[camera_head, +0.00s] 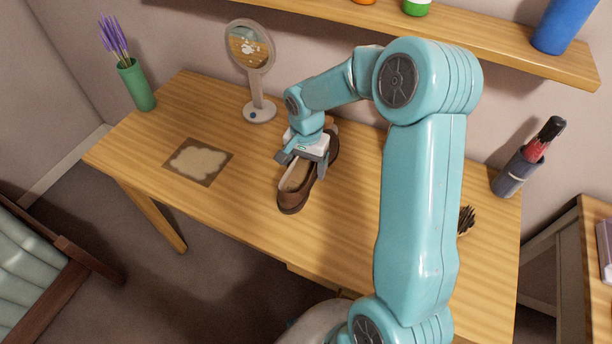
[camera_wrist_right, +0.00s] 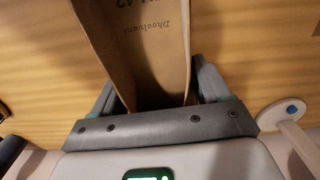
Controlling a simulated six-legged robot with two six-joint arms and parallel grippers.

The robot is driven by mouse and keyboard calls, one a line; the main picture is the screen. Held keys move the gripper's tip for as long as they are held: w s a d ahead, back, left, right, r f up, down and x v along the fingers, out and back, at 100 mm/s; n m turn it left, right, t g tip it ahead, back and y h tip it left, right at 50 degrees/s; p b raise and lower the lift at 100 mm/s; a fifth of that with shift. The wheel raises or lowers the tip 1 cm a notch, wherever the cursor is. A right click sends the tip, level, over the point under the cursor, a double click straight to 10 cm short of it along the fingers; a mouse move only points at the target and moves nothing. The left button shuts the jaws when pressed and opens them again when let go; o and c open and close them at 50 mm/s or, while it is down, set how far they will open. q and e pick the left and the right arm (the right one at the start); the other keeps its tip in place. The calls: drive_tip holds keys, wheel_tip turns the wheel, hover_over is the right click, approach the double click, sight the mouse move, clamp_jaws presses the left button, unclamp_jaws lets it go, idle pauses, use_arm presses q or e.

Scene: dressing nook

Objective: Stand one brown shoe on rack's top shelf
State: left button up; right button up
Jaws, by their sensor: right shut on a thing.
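A brown shoe (camera_head: 291,200) is at the middle of the wooden table (camera_head: 245,205), toe towards the table's front edge, opening up. My right gripper (camera_head: 308,168) comes down over it from above and is shut on it, partly hiding its middle. In the right wrist view the gripper (camera_wrist_right: 155,105) has its two fingers at either side of the shoe (camera_wrist_right: 140,45), whose tan insole with lettering faces the camera. I cannot tell whether the sole touches the table. My left gripper is not in view. No rack shows clearly.
A round mirror (camera_head: 260,110) stands behind the shoe, and a green vase (camera_head: 136,85) at the back left. A flat brown mat (camera_head: 214,163) lies left. A brush (camera_head: 466,220) and a large lipstick (camera_head: 510,172) are right. A wall shelf (camera_head: 480,38) runs above. The table's front left is clear.

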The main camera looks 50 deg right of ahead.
drive_tip(key=shift+s+f, duration=0.1)
drive_tip(key=shift+f, duration=0.25)
wheel_tip(320, 180, down, 4)
drive_tip(key=shift+r, duration=0.1)
drive_tip(key=shift+a+r, duration=0.1)
drive_tip(key=o, duration=1.3)
drive_tip(key=shift+f, duration=0.25)
drive_tip(key=shift+c, duration=0.2)
drive_tip(key=shift+r, duration=0.15)
